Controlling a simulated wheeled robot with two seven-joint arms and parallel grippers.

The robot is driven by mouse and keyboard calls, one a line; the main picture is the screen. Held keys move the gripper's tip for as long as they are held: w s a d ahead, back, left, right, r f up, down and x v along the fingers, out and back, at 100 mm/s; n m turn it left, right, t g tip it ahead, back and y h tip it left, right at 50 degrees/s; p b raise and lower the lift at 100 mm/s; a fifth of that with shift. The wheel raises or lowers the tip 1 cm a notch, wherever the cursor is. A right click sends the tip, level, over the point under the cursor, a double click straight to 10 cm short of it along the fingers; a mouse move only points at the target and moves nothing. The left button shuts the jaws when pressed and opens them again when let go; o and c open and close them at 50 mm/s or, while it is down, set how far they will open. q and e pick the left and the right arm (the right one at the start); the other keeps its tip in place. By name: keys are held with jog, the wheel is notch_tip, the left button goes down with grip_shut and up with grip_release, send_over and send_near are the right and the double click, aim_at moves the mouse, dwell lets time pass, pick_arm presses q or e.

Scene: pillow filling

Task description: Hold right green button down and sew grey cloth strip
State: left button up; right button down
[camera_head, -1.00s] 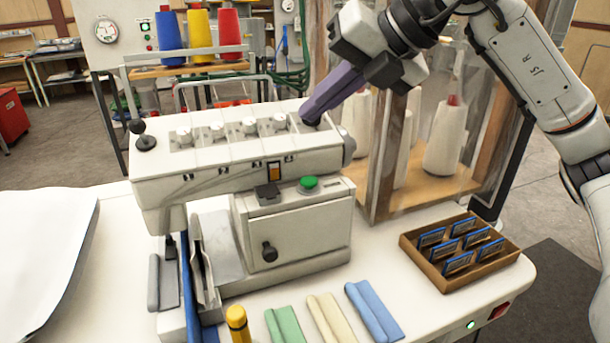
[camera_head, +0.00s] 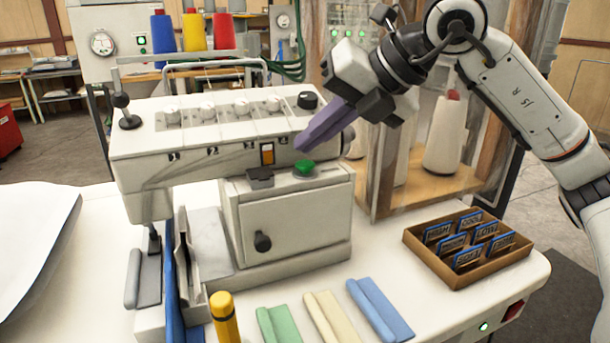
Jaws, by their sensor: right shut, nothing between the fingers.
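The sewing machine (camera_head: 210,135) stands on the white table. Its green button (camera_head: 304,168) is on the lower housing, right of a dark switch (camera_head: 260,177). My right gripper (camera_head: 300,146), with purple fingers, is shut and empty. Its tips point down-left and appear just above the green button; I cannot tell if they touch it. The grey cloth strip (camera_head: 132,278) lies at the left end of the machine, by the presser foot, partly hidden by machine parts. My left gripper is not in view.
A brown tray (camera_head: 476,250) of blue-edged cards sits right. White fabric (camera_head: 35,250) lies left. A clear guard (camera_head: 440,140) encloses thread cones.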

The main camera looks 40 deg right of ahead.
dwell(1.1)
jog(key=shift+f, duration=0.15)
dwell(0.8)
jog(key=shift+f+b, duration=0.3)
jog(key=shift+f+b, duration=0.5)
jog(key=shift+f, duration=0.1)
dwell(0.6)
jog(key=shift+r, duration=0.1)
dwell(2.1)
jog(key=shift+r+p, duration=0.9)
jog(key=shift+p, duration=0.05)
jog(key=shift+r, duration=0.1)
